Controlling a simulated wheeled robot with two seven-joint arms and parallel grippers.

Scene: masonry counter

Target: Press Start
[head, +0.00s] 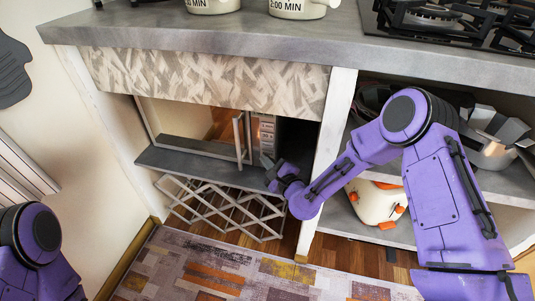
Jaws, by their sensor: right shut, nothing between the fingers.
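A microwave (243,140) sits on a dark shelf under the counter. It has a grey-framed front with an upright handle. Its narrow control panel (267,132), with small buttons, is right of the handle. The button labels are too small to read, so I cannot tell which one is Start. My right gripper (268,164) is shut and empty, just below the panel's lower end. I cannot tell whether it touches the panel. Of my left arm only a part shows at the lower left; its gripper is out of view.
The stone counter (290,42) overhangs the shelf, with canisters (298,8) and a gas hob (435,18) on top. A white post (327,150) stands right of the microwave. A folding metal rack (225,208) is below. Right shelves hold pans (492,152) and a white-orange item (376,203).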

